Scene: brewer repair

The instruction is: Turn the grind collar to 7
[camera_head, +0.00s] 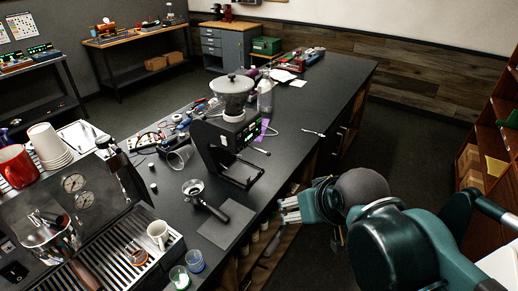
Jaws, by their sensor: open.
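The grinder (228,145) stands on the dark counter near the middle of the head view. It has a black angled body and a grey lidded hopper (233,95) on top. A pale ring (234,116) sits under the hopper, where a grind collar could be. Its numbers are too small to read, so the setting cannot be told. My gripper (283,209) is at the counter's right front edge, below and to the right of the grinder, apart from it. It is open, and nothing shows between its fingers.
An espresso machine (88,215) fills the lower left. A clear cup (180,157) and loose tools stand left of the grinder. The counter right of it is mostly clear, with a spoon-like tool (313,132).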

